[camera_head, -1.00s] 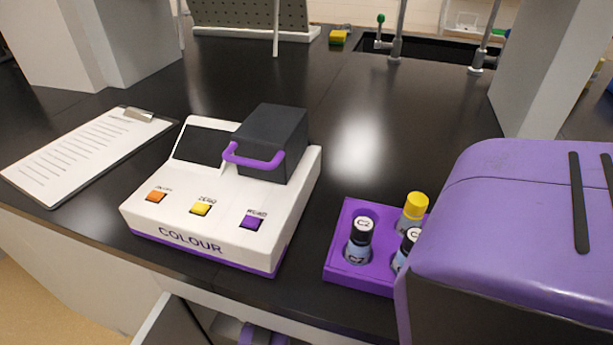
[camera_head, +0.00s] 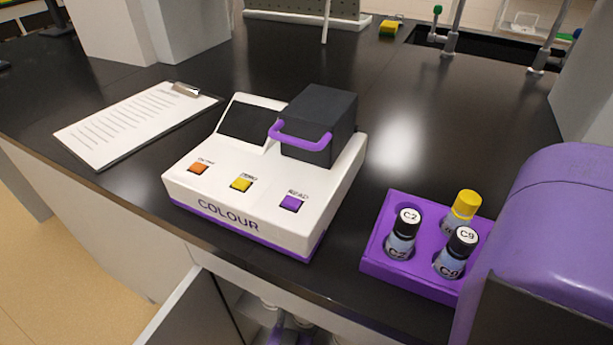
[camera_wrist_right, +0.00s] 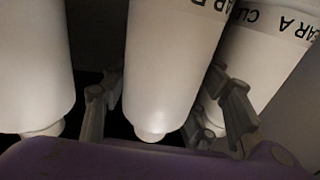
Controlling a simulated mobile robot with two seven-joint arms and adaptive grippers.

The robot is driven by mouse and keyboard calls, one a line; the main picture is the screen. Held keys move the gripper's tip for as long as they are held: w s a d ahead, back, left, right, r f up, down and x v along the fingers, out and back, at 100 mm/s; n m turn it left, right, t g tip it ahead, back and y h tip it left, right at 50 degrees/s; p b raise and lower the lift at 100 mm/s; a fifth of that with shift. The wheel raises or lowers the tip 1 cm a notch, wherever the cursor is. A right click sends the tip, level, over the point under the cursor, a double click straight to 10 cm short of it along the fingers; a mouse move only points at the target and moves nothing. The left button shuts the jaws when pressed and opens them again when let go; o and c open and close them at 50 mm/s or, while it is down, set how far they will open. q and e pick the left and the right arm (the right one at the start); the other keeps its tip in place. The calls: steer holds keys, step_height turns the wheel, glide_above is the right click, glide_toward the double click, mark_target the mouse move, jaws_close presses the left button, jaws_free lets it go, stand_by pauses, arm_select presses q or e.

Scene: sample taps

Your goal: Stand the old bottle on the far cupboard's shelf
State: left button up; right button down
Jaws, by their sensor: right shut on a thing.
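In the right wrist view, my right gripper (camera_wrist_right: 162,100) has a finger on each side of the middle white bottle (camera_wrist_right: 172,50) and is shut on it. The bottle has dark lettering, partly cut off by the frame. Another white bottle (camera_wrist_right: 30,70) stands close on the left, and one marked "CLEAR A" (camera_wrist_right: 262,62) on the right. Which of them is the old bottle cannot be read. In the head view, an open cupboard door (camera_head: 188,312) shows below the counter; the inside is mostly hidden. My left gripper is not in view.
On the black counter (camera_head: 410,90) are a clipboard (camera_head: 125,125), a white COLOUR meter (camera_head: 225,190) with a dark lid (camera_head: 320,110), and a purple rack (camera_head: 385,265) of small vials. A sink (camera_head: 490,45) lies behind. The counter's middle is clear.

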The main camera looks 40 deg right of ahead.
steer(key=c, duration=0.9)
jaws_free()
steer(key=shift+f, duration=0.1)
steer(key=shift+c, duration=0.2)
steer(key=v, duration=0.7)
steer(key=shift+a+b, duration=0.25)
steer(key=shift+b, duration=0.15)
steer(key=shift+s, duration=0.1)
